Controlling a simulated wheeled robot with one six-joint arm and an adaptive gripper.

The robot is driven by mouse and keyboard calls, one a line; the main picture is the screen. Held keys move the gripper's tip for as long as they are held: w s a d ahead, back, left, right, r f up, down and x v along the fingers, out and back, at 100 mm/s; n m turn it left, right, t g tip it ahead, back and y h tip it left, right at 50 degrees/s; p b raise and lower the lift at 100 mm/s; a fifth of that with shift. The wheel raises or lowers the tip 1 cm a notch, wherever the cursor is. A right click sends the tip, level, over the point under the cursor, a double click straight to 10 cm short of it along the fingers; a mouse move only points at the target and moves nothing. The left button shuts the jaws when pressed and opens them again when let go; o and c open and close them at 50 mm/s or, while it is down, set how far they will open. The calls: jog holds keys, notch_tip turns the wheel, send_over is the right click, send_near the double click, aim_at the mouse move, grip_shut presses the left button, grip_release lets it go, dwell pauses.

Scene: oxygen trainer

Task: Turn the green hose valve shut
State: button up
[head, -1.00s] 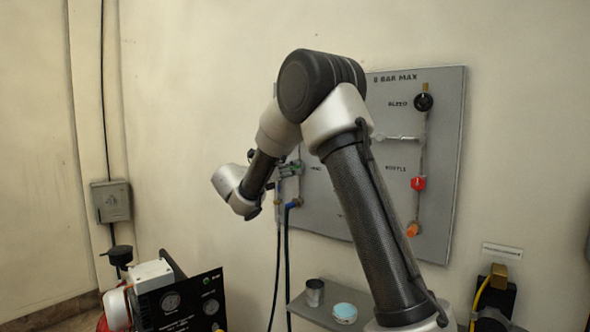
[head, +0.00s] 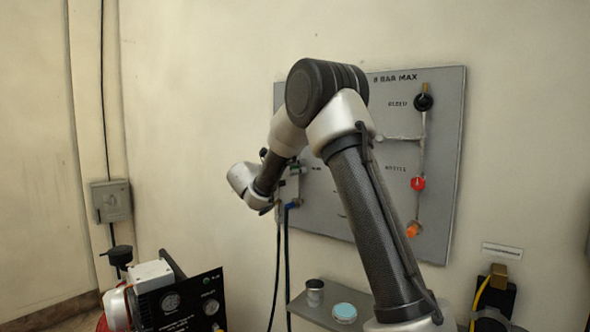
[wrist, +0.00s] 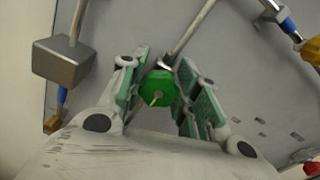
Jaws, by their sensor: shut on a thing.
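The green hose valve (wrist: 157,87) shows in the wrist view as a green faceted knob with a pale pointer mark, at the joint of a thin metal pipe on the grey panel. My gripper (wrist: 161,72) has its two green-padded fingers on either side of the knob and is shut on it. The finger pads partly cover the knob's sides. In the head view my own arm hides most of the valve and the gripper, at the left part of the panel (head: 440,100).
The panel also carries a black knob (head: 423,102), a red knob (head: 417,184) and an orange fitting (head: 413,230). A shelf below holds a metal cup (head: 314,292) and a blue-topped tin (head: 344,312). A gauge box (head: 185,302) stands at lower left.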

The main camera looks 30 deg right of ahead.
jog(key=shift+m, duration=1.6)
jog(key=o, duration=1)
jog(key=v, duration=1.2)
jog(key=shift+s+f, duration=0.1)
jog(key=shift+d, duration=0.1)
